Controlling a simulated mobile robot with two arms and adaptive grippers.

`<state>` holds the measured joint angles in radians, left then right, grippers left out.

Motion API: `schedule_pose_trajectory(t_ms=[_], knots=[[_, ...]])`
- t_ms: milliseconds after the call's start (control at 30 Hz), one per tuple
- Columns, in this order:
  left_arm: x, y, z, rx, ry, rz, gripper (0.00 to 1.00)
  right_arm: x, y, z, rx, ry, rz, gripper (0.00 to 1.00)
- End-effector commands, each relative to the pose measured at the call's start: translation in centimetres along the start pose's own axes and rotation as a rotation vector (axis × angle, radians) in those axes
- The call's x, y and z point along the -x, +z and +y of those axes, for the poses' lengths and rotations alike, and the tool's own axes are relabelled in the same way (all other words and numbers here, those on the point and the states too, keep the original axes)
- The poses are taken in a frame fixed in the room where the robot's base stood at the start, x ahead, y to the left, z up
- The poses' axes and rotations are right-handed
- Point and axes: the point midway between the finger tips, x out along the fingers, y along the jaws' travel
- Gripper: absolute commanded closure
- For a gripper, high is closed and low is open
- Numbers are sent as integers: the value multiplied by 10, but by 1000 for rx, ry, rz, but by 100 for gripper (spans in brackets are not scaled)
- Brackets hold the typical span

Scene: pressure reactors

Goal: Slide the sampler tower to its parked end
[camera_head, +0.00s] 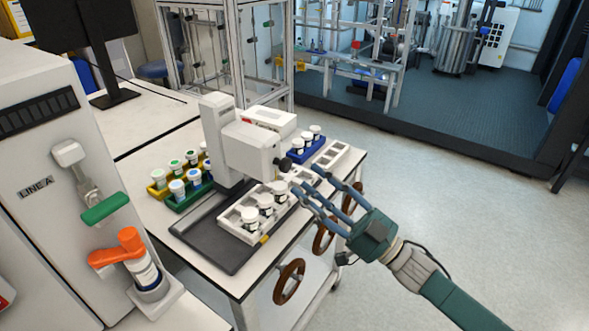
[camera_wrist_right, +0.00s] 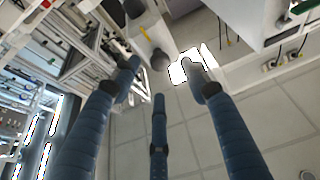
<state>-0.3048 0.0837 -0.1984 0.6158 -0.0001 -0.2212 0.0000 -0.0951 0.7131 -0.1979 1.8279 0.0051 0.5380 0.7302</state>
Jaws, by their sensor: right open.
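The sampler tower (camera_head: 249,148) is a pale grey column with a boxy head, standing on a dark base plate (camera_head: 213,243) on the white bench. A dark round knob (camera_head: 284,163) sticks out of the head's right side. My right gripper (camera_head: 307,181) is open and empty, its blue fingers to the right of the knob and apart from it. In the right wrist view the open fingers (camera_wrist_right: 160,85) point up past what looks like the knob (camera_wrist_right: 160,61) on a pale housing. My left gripper is not in view.
A white rack (camera_head: 238,231) with several white-capped jars sits under the head. Green and yellow racks (camera_head: 180,203) stand left of the tower, a blue rack (camera_head: 307,152) behind it. Brown handwheels (camera_head: 289,281) line the bench's front. The floor at right is clear.

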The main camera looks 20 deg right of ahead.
Motion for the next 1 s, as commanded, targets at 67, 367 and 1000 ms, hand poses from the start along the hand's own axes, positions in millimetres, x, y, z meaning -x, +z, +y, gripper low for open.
schedule_pose_trajectory(t_ms=[67, 367, 1000], knots=[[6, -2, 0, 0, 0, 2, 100, -17, -3, 0, 1, 0, 4, 55], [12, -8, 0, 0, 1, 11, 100, -48, 0, 1, 0, 3, -1, 55], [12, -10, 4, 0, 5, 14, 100, -50, 2, 1, 1, 3, -3, 100]])
